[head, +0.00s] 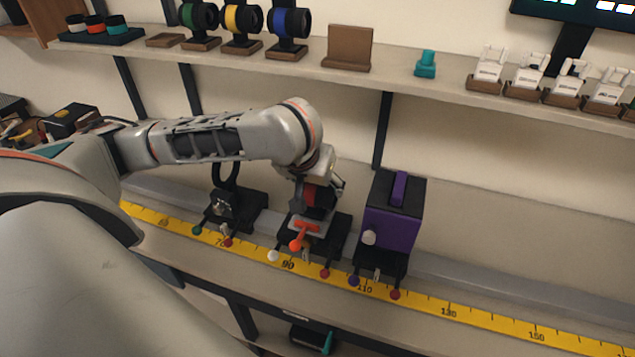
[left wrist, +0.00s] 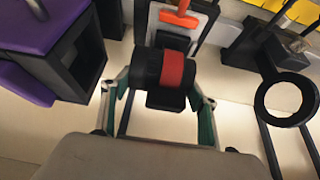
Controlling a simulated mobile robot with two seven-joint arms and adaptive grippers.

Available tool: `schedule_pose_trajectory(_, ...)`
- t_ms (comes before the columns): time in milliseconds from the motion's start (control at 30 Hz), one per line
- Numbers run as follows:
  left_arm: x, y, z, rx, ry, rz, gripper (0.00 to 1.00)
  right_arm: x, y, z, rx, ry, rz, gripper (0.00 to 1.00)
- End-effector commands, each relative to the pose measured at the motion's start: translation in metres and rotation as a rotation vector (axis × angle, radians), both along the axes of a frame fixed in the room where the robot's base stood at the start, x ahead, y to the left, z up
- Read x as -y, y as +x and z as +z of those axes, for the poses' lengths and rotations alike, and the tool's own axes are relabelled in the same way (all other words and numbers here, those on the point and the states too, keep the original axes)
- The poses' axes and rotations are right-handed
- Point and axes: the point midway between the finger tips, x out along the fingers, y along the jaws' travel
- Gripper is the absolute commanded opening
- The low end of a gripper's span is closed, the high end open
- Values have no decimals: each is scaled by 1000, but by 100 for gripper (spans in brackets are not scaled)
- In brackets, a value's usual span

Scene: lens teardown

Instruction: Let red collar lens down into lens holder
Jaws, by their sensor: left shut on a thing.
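The red collar lens (left wrist: 173,70), a black barrel with a red band, is between the teal-lined fingers of my left gripper (left wrist: 160,82) in the left wrist view. The gripper is shut on it. In the head view the lens (head: 313,196) is partly hidden under my left gripper (head: 320,186). The lens holder (head: 327,236), a black carriage with a pale plate and an orange lever (head: 299,239), is directly below on the rail. I cannot tell whether the lens touches the holder, as the gripper and lens cover the gap. My right gripper is out of view.
A black ring holder (head: 224,176) stands left of the lens holder and a purple box (head: 390,222) stands close on its right. A yellow scale (head: 445,310) runs along the bench front. The shelf above carries several lenses and a brown stand (head: 347,48).

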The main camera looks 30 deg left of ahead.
Motion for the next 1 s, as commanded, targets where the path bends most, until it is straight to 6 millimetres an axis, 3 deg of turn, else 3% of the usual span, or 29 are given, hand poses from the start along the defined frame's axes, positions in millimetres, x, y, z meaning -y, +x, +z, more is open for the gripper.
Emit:
schedule_pose_trajectory(400,0,0,-5,2,0,1,25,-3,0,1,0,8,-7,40)
schedule_pose_trajectory(433,0,1,-5,2,0,1,62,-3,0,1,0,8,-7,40)
schedule_pose_trajectory(500,0,0,-5,2,0,1,79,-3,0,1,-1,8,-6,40)
schedule_pose_trajectory(833,0,-1,-6,-2,0,0,79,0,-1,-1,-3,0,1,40)
schedule_pose_trajectory(1000,1,-5,5,2,0,-1,79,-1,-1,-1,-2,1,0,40)
